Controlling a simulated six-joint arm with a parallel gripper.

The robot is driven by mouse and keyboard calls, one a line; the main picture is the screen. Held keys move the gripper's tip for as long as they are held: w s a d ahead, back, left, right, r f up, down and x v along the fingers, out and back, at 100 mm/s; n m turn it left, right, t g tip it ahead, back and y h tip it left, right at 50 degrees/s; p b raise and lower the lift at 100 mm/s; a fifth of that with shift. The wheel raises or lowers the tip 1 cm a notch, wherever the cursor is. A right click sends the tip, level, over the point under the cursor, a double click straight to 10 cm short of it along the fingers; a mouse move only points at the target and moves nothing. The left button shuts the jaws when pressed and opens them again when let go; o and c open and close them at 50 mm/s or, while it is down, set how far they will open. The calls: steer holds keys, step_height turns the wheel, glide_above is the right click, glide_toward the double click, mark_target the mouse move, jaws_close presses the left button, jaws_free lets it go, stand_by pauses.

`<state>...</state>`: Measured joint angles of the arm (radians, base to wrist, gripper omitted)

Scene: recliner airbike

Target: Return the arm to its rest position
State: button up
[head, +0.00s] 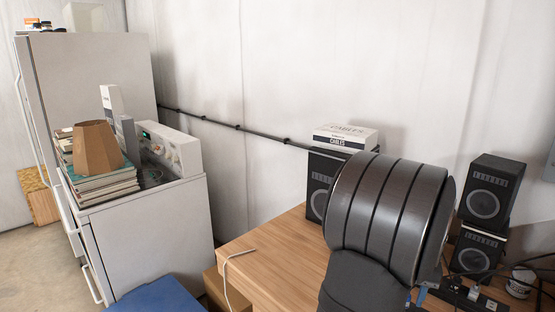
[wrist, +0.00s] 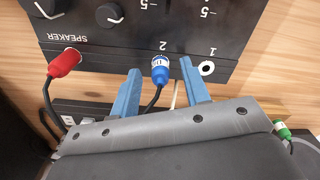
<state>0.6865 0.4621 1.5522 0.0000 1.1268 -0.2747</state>
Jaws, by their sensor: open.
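My gripper (wrist: 160,68) is open, with its two blue fingers apart in the wrist view. A blue plug (wrist: 160,72) sits between the fingertips at the socket marked 2, with gaps on both sides. Its dark cable runs down between the fingers. The plug's seating in the socket is hidden. In the head view, my dark arm stands over the wooden desk (head: 275,262) and hides most of the gripper; only a bit of blue finger shows low at the right.
The black panel (wrist: 105,62) has a red plug (wrist: 65,62) at SPEAKER and an open socket 1 (wrist: 207,68). A green plug (wrist: 282,130) lies at right.

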steer(key=shift+f, duration=0.4)
steer(key=shift+r, duration=0.1)
step_height(320, 180, up, 17)
step_height(320, 180, down, 17)
steer(key=shift+r, duration=0.15)
step_height(320, 180, up, 8)
steer(key=shift+r, duration=0.1)
stand_by(0.6)
